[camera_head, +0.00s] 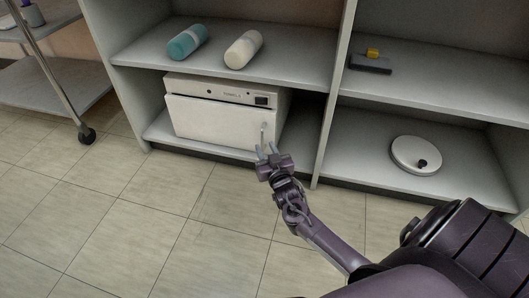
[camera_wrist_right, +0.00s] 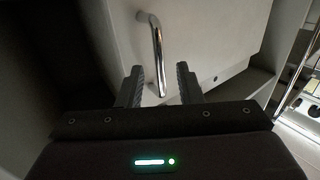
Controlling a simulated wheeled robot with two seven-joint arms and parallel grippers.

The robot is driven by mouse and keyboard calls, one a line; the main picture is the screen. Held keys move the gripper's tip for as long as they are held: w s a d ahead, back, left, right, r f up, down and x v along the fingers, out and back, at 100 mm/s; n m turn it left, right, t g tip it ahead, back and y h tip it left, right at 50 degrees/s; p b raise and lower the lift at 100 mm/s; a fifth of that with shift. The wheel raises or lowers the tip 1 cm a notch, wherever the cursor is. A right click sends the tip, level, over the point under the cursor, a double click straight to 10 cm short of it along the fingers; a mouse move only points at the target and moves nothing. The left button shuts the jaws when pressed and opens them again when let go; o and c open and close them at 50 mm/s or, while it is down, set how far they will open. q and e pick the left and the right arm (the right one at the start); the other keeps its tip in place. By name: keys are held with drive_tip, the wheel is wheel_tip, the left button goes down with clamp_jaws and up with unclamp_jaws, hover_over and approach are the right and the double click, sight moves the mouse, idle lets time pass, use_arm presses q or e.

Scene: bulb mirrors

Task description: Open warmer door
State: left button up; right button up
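The warmer (camera_head: 214,88) is a white box on the lower shelf of the left shelf bay, with a control strip along its top. Its door (camera_head: 208,119) looks shut. A vertical metal handle (camera_head: 263,133) is at the door's right side; it also shows in the right wrist view as a chrome bar (camera_wrist_right: 156,50). My right gripper (camera_head: 267,151) is in front of the handle. In the right wrist view its two fingers (camera_wrist_right: 160,84) are apart, with the lower end of the handle appearing between them. Whether they touch it I cannot tell. My left gripper is not in view.
A round white scale-like object (camera_head: 416,155) is on the lower right shelf. A wheeled cart (camera_head: 62,85) stands at left. The tiled floor in front is clear.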

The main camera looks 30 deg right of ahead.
drive_tip(key=shift+b+x, duration=0.3)
drive_tip(key=shift+x, duration=0.65)
clamp_jaws()
